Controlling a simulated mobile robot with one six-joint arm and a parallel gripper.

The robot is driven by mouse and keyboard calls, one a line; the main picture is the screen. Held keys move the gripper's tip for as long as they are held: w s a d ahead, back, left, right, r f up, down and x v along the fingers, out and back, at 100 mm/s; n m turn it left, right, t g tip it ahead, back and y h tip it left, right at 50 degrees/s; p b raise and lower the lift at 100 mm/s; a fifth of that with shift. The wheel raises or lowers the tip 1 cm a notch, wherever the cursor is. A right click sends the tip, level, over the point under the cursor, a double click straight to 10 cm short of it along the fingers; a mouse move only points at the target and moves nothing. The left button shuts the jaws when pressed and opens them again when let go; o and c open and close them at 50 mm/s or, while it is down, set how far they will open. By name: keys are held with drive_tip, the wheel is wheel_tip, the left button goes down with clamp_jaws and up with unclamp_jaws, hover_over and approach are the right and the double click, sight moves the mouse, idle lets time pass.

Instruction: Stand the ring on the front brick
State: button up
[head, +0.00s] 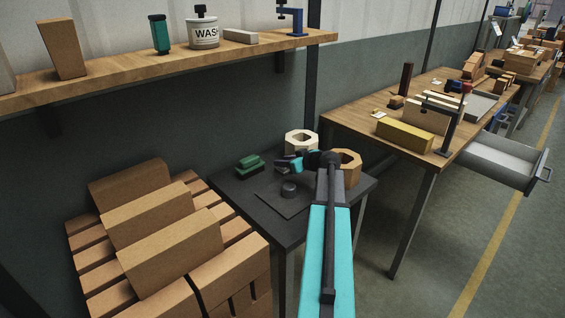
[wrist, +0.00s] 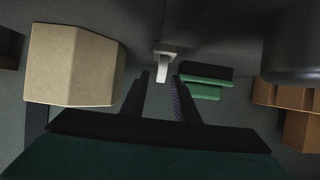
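Two hollow, octagonal ring-like pieces stand on the small dark table (head: 232,196): a cream one (head: 302,141) and a tan one (head: 347,167). I cannot tell which is the task's ring. A cream faceted piece also shows at left in the wrist view (wrist: 72,65). Three tan bricks lie in a row on the brick stack at left; the front brick (head: 170,250) is nearest, with a middle brick (head: 155,215) and a back brick (head: 130,187) behind it.
A green object (head: 249,164) and a dark round knob (head: 289,189) on a flat plate are on the dark table. A shelf (head: 150,77) runs above. A wooden workbench (head: 350,117) with a yellow block (head: 405,135) stands at right, its drawer (head: 500,160) pulled out.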

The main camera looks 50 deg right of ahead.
drive_tip(key=v, duration=1)
drive_tip(key=shift+s+r+b, duration=0.15)
drive_tip(key=shift+s+b, duration=0.2)
drive_tip(key=shift+o, duration=0.4)
drive_tip(key=shift+s, duration=0.1)
